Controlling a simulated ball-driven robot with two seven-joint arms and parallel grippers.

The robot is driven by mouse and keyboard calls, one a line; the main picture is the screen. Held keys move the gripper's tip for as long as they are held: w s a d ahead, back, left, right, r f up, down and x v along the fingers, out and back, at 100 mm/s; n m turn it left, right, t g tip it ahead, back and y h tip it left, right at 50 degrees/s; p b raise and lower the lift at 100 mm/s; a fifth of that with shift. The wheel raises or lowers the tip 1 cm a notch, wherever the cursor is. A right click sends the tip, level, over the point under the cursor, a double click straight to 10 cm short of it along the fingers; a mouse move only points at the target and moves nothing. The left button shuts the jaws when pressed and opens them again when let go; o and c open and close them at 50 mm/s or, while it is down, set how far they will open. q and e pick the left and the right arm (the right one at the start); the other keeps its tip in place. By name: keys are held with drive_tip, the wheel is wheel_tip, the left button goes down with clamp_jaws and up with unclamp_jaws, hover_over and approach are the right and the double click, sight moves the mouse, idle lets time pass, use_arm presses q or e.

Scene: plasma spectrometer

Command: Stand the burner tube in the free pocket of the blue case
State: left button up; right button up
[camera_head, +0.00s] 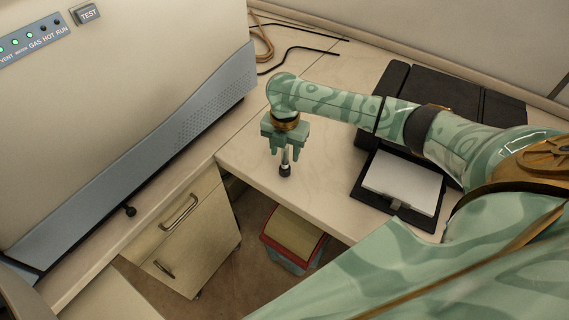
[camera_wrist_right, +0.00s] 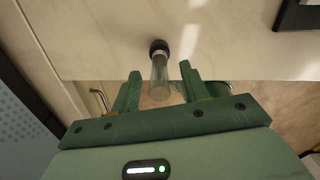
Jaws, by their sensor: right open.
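The burner tube (camera_head: 285,167) is a slim clear tube with a black end, below my right gripper over the light worktop. In the right wrist view the tube (camera_wrist_right: 159,68) runs between the two fingers, black end away from the palm. My right gripper (camera_head: 286,151) points down with its fingers apart, one on each side of the tube. I cannot tell whether the black end touches the worktop. I see no blue case with pockets for certain. My left gripper is out of view.
A large grey instrument (camera_head: 120,110) fills the left. A black clipboard with white paper (camera_head: 403,184) lies right of the gripper, and a dark flat case or folder (camera_head: 480,100) lies behind my arm. Cables (camera_head: 300,50) lie at the back. A red-rimmed box (camera_head: 295,232) stands below the worktop edge.

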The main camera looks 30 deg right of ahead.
drive_tip(key=shift+f, duration=0.2)
clamp_jaws()
drive_tip(key=shift+r, duration=0.15)
